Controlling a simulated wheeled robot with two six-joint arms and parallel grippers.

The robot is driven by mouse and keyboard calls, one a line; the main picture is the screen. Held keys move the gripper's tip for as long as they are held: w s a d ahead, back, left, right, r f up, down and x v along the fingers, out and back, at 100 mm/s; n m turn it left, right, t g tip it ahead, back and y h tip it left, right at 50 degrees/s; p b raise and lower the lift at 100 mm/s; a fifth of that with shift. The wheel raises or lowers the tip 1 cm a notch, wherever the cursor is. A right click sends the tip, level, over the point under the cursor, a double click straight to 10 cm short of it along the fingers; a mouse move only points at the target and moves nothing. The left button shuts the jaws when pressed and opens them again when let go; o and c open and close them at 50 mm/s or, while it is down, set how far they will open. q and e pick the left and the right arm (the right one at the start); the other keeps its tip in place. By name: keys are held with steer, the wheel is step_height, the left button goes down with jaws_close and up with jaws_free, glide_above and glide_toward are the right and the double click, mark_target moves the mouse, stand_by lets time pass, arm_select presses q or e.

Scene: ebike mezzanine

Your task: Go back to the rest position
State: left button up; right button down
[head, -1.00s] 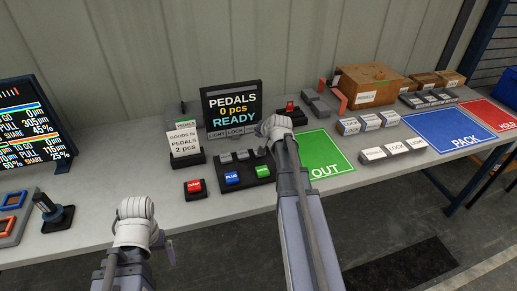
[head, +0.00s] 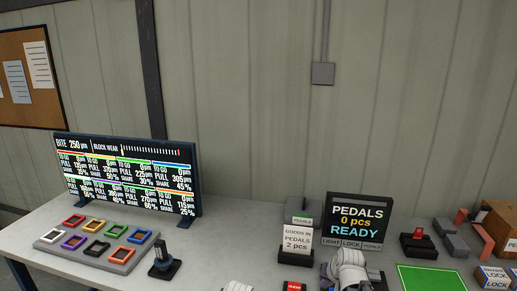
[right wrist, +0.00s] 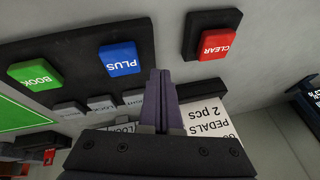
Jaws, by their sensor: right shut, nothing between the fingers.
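My right gripper (right wrist: 160,76) shows in the right wrist view with its two dark fingers together and nothing between them. It points over the bench near the button panel, with the blue PLUS button (right wrist: 119,58) and red CLEAR button (right wrist: 216,44) beyond the fingertips. In the head view, the white wrist of my right arm is at the bottom edge, in front of the PEDALS display (head: 357,222); its fingers are hard to make out there. My left gripper is not in view.
A goods-in card (head: 297,240) stands left of the display. A large screen (head: 128,175), a tray of coloured frames (head: 75,250) and a dark upright stand (head: 164,262) are on the bench's left. A green OUT mat (head: 430,278) lies right. Bare bench (head: 225,250) shows between.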

steer(key=s+a+n+g, duration=0.1)
steer(key=s+a, duration=0.1)
steer(key=a, duration=0.1)
steer(key=s+a+f+n+g, duration=0.1)
steer(key=s+a, duration=0.2)
steer(key=s+a+n, duration=0.1)
steer(key=s+a, duration=0.2)
steer(key=shift+a+f+n+g, duration=0.35)
steer(key=shift+n+g, duration=0.05)
steer(key=s+a+n+g+h, duration=0.2)
steer(key=s+a, duration=0.5)
steer(key=s, duration=0.5)
steer(key=n+g, duration=0.1)
steer(key=n, duration=0.1)
steer(key=shift+f+n, duration=0.25)
steer(key=shift+n, duration=0.05)
